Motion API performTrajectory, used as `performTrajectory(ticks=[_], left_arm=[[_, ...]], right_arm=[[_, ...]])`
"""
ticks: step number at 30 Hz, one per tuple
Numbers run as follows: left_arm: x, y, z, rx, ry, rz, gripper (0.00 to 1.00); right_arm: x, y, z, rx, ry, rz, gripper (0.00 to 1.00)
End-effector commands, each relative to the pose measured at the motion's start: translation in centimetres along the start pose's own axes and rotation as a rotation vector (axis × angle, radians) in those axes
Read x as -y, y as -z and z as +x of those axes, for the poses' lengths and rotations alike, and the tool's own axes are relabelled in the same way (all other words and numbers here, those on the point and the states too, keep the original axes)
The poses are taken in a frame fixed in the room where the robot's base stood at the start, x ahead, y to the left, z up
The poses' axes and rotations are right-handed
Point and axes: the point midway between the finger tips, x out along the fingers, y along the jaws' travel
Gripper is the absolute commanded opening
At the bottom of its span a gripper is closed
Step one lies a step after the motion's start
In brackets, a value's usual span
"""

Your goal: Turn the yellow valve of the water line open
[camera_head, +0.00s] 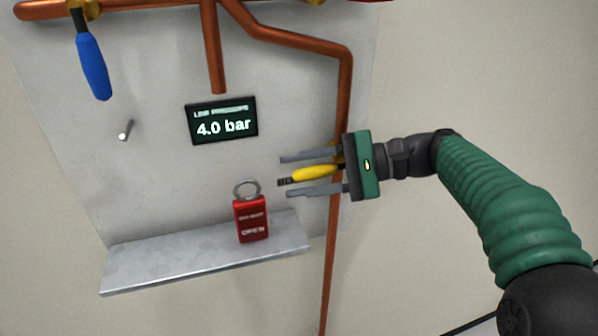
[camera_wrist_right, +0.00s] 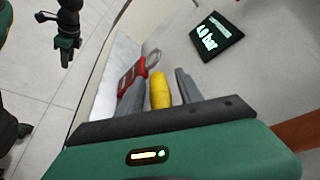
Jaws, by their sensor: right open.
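The yellow valve handle (camera_head: 315,173) lies roughly level in the head view, reaching left from the right-hand copper pipe. My right gripper (camera_head: 286,176) is open, with one finger above the handle and one below it. A gap shows on each side of the handle. In the right wrist view the yellow handle (camera_wrist_right: 160,92) also lies between the two grey fingers. The valve body is mostly hidden behind my right gripper. My left gripper (camera_wrist_right: 65,52) seems to show small at the upper left of the wrist view, its jaws unclear.
A pressure display (camera_head: 222,121) reads 4.0 bar. A red tag marked OPEN (camera_head: 251,218) with a ring stands on the metal shelf (camera_head: 160,266). A blue-handled valve (camera_head: 93,66) hangs at upper left. A short peg (camera_head: 125,131) sticks out of the panel.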

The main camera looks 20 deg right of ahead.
Motion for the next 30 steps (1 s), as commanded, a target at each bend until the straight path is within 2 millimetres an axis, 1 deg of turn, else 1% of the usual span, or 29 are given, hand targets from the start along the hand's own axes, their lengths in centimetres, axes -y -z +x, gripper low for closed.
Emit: performTrajectory(ticks=[2,9,12,30], left_arm=[[-0.01,0.0,0.02,0.0,0.0,0.0,0.36],[0.0,0.01,0.01,0.0,0.0,0.0,0.36],[0.0,0.0,0.01,0.0,0.0,0.0,0.36],[0.0,0.0,0.03,0.0,0.0,0.0,0.36]], right_arm=[[0.02,-0.06,0.23,0.0,-0.002,-0.001,0.43],[0.04,-0.37,0.53,-0.001,-0.004,-0.003,0.11],[0.03,-0.42,0.53,0.001,-0.004,-0.003,0.0],[-0.06,-0.3,0.3,0.004,-0.004,-0.001,0.0]])
